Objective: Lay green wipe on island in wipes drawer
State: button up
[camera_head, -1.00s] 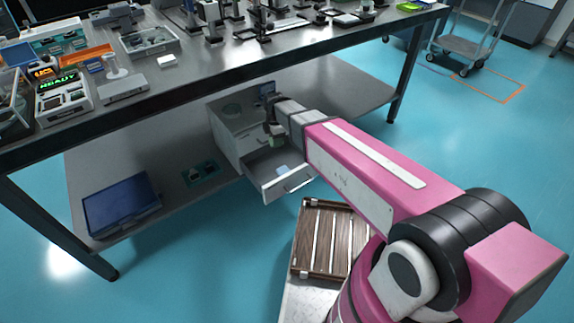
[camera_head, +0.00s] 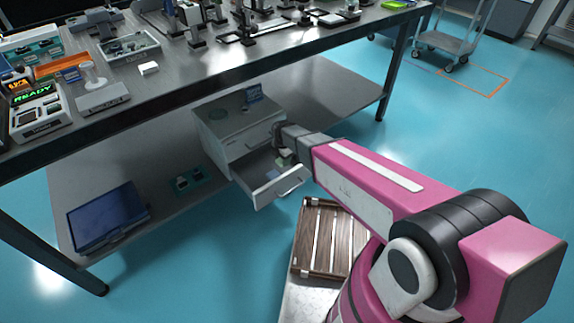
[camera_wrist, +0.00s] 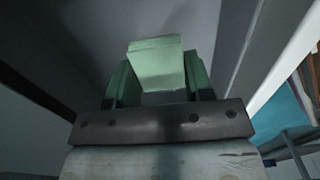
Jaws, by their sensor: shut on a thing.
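The green wipe (camera_wrist: 156,64) shows in the wrist view as a pale green folded piece between the two green fingers of my gripper (camera_wrist: 158,82). My gripper is shut on it. In the head view my gripper (camera_head: 283,160) is low at the open wipes drawer (camera_head: 285,187), over its inside and near its right side. The wipe is small and partly hidden there. I cannot tell whether the wipe touches the drawer floor.
The drawer cabinet (camera_head: 225,135) stands on the lower shelf (camera_head: 115,175) under the optical table (camera_head: 190,85). A blue laptop-like device (camera_head: 105,215) lies left on the shelf. A wooden slatted crate (camera_head: 322,240) is close below my arm.

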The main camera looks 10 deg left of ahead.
aim_at(288, 168)
jog(key=w+d+f, duration=0.2)
jog(key=shift+w+f, duration=0.15)
jog(key=shift+w, duration=0.25)
jog(key=shift+f, duration=1.9)
jog(key=shift+f, duration=0.2)
jog(key=o, duration=0.9)
jog(key=shift+r, duration=0.15)
notch_tip(288, 168, up, 12)
